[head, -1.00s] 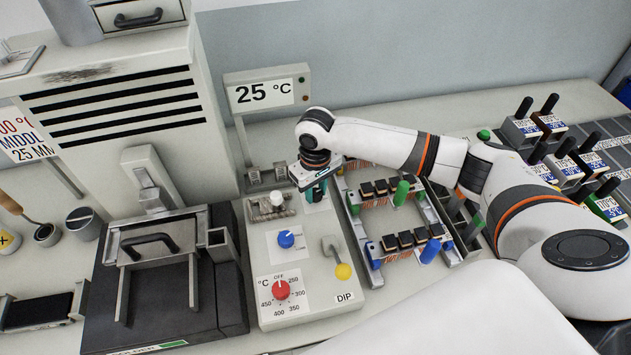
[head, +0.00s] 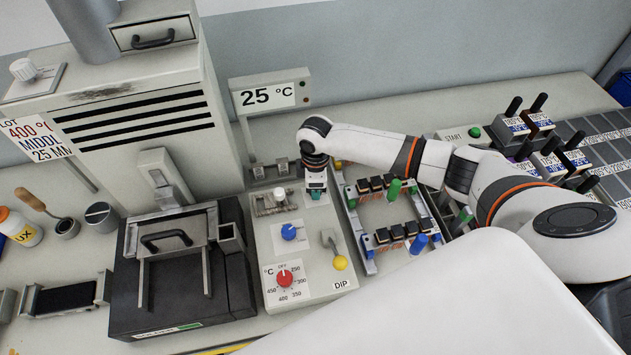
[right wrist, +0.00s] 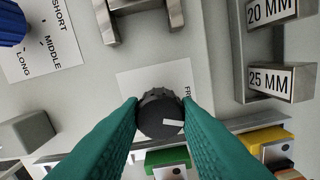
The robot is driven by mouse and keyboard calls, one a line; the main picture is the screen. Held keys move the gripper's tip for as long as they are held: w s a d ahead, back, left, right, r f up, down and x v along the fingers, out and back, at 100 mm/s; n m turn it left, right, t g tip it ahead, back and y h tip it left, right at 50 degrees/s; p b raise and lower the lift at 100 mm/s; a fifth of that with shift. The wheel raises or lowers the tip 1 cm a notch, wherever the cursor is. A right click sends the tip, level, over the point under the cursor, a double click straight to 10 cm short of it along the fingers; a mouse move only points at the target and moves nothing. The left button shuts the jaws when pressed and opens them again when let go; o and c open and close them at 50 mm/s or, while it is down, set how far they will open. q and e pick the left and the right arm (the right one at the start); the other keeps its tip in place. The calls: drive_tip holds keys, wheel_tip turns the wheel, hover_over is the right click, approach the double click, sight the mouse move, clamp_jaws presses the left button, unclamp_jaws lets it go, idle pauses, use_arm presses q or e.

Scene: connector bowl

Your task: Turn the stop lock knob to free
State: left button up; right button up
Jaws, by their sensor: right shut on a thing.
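The stop lock knob is a dark round knob (right wrist: 158,117) with a white pointer line, on a white label plate (right wrist: 133,86) in the right wrist view. The pointer line points to the right in that view. Letters reading "FR" show at the plate's right side; the rest of the word is covered. My right gripper (right wrist: 160,108) has its two green fingers shut on the knob, one on each side. In the head view my right gripper (head: 317,194) reaches down to the back right of the control panel (head: 322,290) and hides the knob. My left gripper is not in view.
The panel also holds a white knob (head: 281,192), blue knob (head: 289,232), red dial (head: 284,278) and yellow-tipped lever (head: 340,262). A rack of connectors (head: 345,222) stands close on the right. A machine with a black base (head: 180,300) stands left.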

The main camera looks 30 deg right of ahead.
drive_tip(key=shift+w+r+n+p, duration=0.1)
drive_tip(key=shift+n+p, duration=0.35)
drive_tip(key=shift+n, duration=1.55)
drive_tip(key=o, duration=1)
drive_tip(key=shift+r+b, duration=1.55)
drive_tip(key=shift+r, duration=4.45)
